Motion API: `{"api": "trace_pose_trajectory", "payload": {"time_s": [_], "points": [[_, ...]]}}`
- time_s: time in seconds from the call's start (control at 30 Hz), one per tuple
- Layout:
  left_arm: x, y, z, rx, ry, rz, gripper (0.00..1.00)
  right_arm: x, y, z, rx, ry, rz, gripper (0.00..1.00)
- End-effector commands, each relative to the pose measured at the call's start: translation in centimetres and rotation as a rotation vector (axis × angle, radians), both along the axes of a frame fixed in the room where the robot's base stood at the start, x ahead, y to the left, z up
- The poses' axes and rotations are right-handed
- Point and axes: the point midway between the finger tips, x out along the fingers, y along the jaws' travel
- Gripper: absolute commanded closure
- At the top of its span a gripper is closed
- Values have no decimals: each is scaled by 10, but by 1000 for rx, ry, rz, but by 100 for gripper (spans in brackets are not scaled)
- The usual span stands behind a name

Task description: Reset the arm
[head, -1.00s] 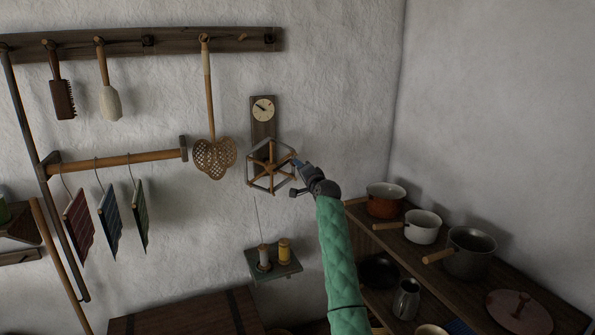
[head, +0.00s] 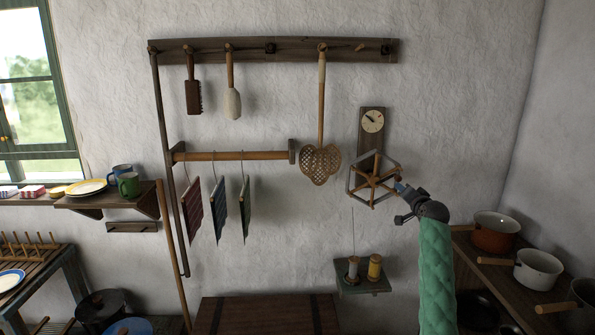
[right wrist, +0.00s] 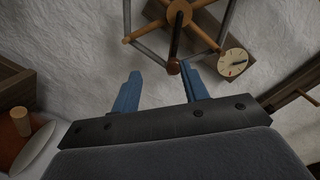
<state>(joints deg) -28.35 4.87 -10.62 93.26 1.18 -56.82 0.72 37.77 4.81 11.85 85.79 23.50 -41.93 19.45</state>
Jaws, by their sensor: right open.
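My right gripper (head: 400,190) is at the end of the green-sleeved arm, just right of a hexagonal wooden reel with spokes (head: 374,180) mounted on the wall below a small clock (head: 373,121). In the right wrist view the blue fingers of the right gripper (right wrist: 158,88) are apart. The reel (right wrist: 178,18) is just beyond the fingertips, and one of its rounded wooden ends shows between them; I cannot tell whether they touch. My left gripper is not in view.
A small shelf with two spools (head: 363,289) is below the reel. Pots (head: 495,232) stand on a shelf at the right. A perforated paddle (head: 320,160) and brushes hang from a wall rail (head: 300,50). Cloths hang from a lower bar (head: 235,156). Mugs and plates sit on a left shelf (head: 95,202).

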Motion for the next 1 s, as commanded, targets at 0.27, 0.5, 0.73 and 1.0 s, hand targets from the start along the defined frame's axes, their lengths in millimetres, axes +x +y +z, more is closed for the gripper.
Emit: {"api": "trace_pose_trajectory", "payload": {"time_s": [0.27, 0.5, 0.73, 1.0], "points": [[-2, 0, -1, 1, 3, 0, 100, -15, 46, -51, -401, 157, 57, 56], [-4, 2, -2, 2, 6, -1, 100, -46, 75, -143, -555, 290, 113, 56], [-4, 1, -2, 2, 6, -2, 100, -103, 105, -265, -676, 445, 191, 56], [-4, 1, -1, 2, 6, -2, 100, -194, 137, -401, -751, 611, 286, 56]]}}
